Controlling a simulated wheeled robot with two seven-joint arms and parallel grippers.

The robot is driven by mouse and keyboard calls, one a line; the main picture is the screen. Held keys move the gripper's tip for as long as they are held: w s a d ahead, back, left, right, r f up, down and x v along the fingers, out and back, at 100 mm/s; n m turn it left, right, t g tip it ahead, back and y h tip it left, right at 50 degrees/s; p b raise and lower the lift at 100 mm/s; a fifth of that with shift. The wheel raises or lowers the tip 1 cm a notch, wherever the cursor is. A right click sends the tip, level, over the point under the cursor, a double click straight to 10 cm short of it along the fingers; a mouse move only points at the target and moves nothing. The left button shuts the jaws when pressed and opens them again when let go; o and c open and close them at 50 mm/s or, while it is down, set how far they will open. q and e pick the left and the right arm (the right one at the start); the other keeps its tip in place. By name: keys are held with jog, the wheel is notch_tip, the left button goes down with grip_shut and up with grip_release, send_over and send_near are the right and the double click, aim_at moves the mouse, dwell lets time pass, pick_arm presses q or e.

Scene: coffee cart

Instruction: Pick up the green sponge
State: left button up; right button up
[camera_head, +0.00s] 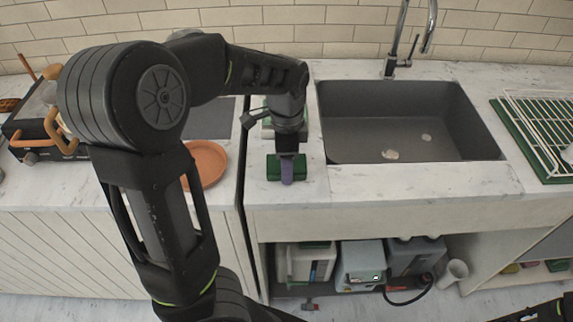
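The green sponge (273,168) lies on the white marble counter, left of the sink and close to the front edge. My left gripper (287,172) points down at it from above. A purple-grey finger covers the middle of the sponge's near side, and green shows on both sides of it. The far finger is hidden, so I cannot tell whether the fingers touch the sponge. Only a dark part of my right arm shows at the bottom right corner; its gripper is out of view.
The grey sink (400,125) with a tap (390,65) is to the right. A green drying mat with a white rack (545,125) is farther right. An orange-brown plate (207,162) lies left of the counter gap. Boxes and a machine (360,262) stand on the shelf below.

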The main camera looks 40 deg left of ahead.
pick_arm(q)
jog(key=shift+r, duration=0.1)
notch_tip(320, 180, up, 10)
jog(key=shift+f, duration=0.1)
dwell(0.7)
